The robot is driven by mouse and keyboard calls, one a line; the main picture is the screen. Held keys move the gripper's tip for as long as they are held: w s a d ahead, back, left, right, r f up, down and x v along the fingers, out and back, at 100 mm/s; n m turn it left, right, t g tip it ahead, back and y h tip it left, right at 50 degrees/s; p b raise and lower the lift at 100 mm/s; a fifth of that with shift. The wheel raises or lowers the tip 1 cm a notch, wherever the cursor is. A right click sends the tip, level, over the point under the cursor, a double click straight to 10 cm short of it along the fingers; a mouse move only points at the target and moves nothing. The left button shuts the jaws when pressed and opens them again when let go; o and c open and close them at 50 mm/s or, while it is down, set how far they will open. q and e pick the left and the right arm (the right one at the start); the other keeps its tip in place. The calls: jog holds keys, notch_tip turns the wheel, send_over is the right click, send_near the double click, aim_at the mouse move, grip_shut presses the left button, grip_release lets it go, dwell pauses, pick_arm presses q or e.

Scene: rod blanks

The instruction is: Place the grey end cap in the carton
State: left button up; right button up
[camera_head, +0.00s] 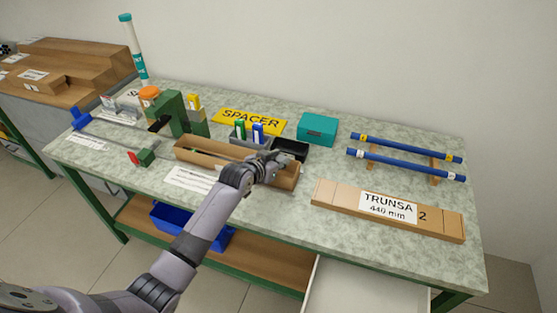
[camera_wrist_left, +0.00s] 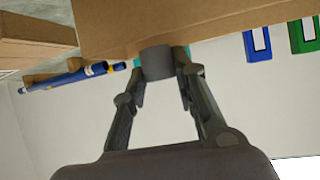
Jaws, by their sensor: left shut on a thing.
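The grey end cap (camera_wrist_left: 157,62) is a short dark grey cylinder between the fingertips of my left gripper (camera_wrist_left: 162,72), which is shut on it. The brown carton (camera_head: 208,161) is a long open box on the table; its cardboard wall also fills the top of the left wrist view (camera_wrist_left: 220,18), close to the cap. In the head view my left gripper (camera_head: 273,168) is at the carton's right end and hides part of it. The cap cannot be made out there. I cannot tell whether it is inside the carton or just above it. My right gripper is not in view.
A closed carton labelled TRUNSA (camera_head: 330,196) lies to the right, with two blue rods (camera_head: 405,164) on supports behind it. Behind the open carton are a black bin (camera_head: 291,148), a teal box (camera_head: 317,129) and a yellow SPACER sign (camera_head: 249,120). Green blocks (camera_head: 180,115) stand to the left.

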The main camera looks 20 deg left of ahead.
pick_arm(q)
jog(key=shift+f+b, duration=0.3)
jog(key=shift+f, duration=0.3)
jog(key=o, duration=0.7)
jog(key=shift+r, duration=0.15)
jog(key=shift+s+r+p, duration=0.1)
jog(key=shift+r+p, duration=0.3)
jog(key=shift+r, duration=0.25)
jog(key=v, duration=1.1)
jog(key=shift+s+a, duration=0.1)
jog(key=shift+s, duration=0.35)
